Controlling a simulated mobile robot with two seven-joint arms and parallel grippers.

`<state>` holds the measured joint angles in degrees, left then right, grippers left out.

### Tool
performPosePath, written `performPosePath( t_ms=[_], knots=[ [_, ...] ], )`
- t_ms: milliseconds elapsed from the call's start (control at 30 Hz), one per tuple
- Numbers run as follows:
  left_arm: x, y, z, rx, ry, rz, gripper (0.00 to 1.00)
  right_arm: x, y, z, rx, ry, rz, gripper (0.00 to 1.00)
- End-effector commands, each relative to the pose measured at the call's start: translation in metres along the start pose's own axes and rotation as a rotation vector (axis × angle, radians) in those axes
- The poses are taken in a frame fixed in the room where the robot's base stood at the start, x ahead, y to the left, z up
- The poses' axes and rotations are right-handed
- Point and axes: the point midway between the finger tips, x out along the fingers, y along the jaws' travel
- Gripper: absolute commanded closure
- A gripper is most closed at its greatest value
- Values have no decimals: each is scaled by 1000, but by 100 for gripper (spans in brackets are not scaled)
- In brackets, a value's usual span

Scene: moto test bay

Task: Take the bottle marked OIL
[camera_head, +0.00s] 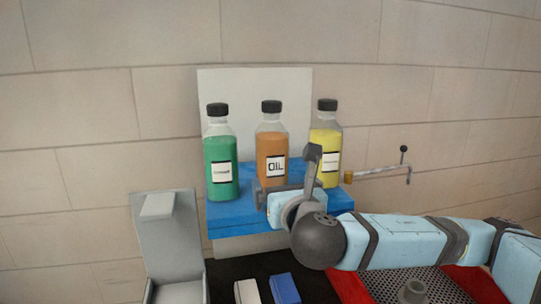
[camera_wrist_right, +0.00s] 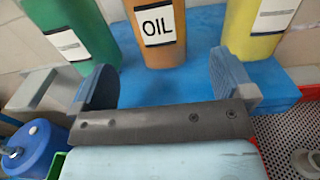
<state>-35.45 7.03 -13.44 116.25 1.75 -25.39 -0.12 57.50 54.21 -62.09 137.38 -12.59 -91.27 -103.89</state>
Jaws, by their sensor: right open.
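The bottle marked OIL (camera_head: 271,143) is orange with a black cap and a white label. It stands upright on a blue shelf (camera_head: 225,218), between a green bottle (camera_head: 220,160) and a yellow bottle (camera_head: 325,140). My right gripper (camera_head: 287,186) is open in front of the OIL bottle and low, near its base. In the right wrist view the OIL bottle (camera_wrist_right: 166,56) stands just past the open fingers (camera_wrist_right: 162,72), lined up with the gap, with nothing held. The bottle's lower part is partly hidden by the gripper in the head view. My left gripper is not in view.
The green bottle (camera_wrist_right: 78,28) and yellow bottle (camera_wrist_right: 255,25) stand close on either side. A crank handle (camera_head: 385,173) juts out at right. A grey open box (camera_head: 170,235) stands at left. White and blue items (camera_head: 284,289) lie below. A block wall is behind.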

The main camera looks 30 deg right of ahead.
Motion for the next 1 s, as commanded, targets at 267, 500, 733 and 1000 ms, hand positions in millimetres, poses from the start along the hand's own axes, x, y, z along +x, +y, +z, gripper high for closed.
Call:
performPosePath(
  t_ms=[267, 500, 733, 1000],
  knots=[
    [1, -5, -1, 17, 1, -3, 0, 42, 0, 0, 1, 1, 0, 0],
    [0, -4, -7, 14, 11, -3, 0, 64, 0, 0, 1, 0, -1, 0],
    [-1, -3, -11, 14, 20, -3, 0, 94, 0, -2, 3, 0, 0, 0],
    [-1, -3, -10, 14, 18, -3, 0, 98, 0, -2, 3, 1, 2, 0]
  ],
)
